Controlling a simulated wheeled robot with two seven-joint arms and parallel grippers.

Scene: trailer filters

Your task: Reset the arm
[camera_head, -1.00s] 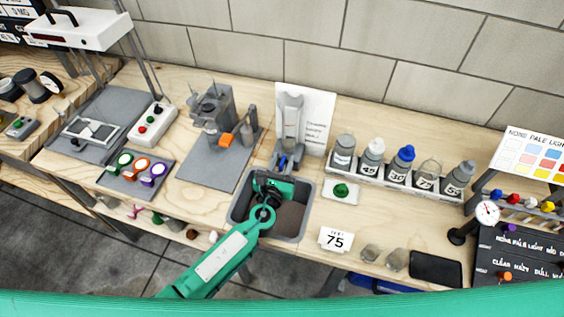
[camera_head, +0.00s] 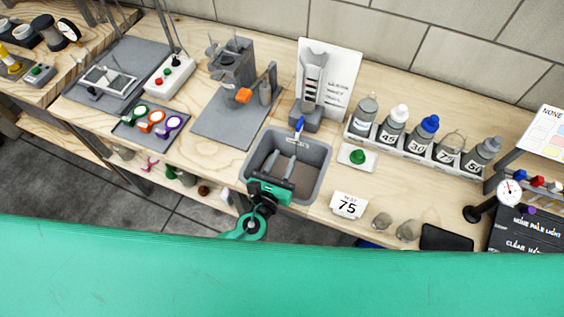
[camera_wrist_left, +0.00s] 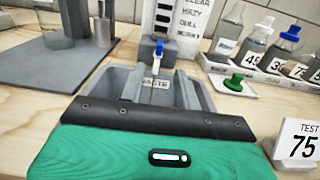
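My left gripper (camera_head: 280,172) is over the near side of the grey waste bin (camera_head: 318,160), its two grey fingers pointing away from me across the bin. The fingers look parted with nothing between them. In the left wrist view the green gripper body (camera_wrist_left: 150,150) fills the bottom and the bin (camera_wrist_left: 208,97), labelled WASTE, lies just ahead. My right gripper is not in view.
A grey stand with a blue-handled tap (camera_head: 299,125) and a printed card (camera_head: 340,75) rise behind the bin. A rack of numbered bottles (camera_head: 405,150) stands right. The TEST 75 card (camera_head: 348,205) is right of the bin. A grey fixture (camera_head: 233,65) stands left.

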